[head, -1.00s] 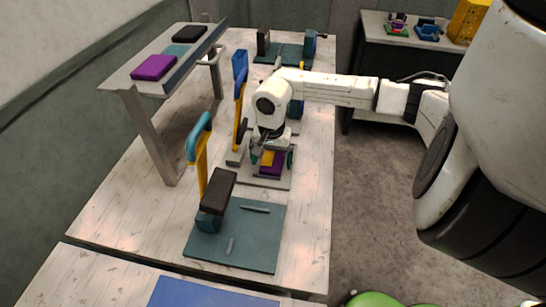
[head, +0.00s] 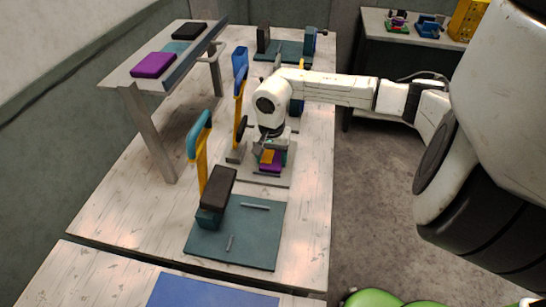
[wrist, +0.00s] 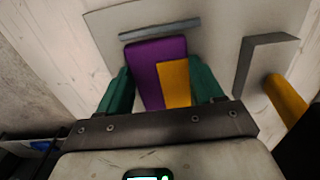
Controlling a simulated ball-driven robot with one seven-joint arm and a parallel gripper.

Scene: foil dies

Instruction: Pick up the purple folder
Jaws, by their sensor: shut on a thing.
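The purple folder (wrist: 146,62) is a flat purple block with a yellow part (wrist: 174,82) on it. It lies between the green fingers of my gripper (wrist: 162,85) in the wrist view, and the gripper is shut on it. In the head view the folder (head: 269,168) shows small below my gripper (head: 271,154), over a grey base plate (head: 283,181). I cannot tell whether it touches the plate. The wrist hides part of it.
A grey bar (wrist: 160,28) lies on the plate past the folder. A blue-and-yellow lever (head: 240,75) stands left of my gripper. A teal-and-yellow lever press (head: 201,145) stands on a dark green mat (head: 253,250) nearer me. A purple pad (head: 153,65) lies on the raised shelf.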

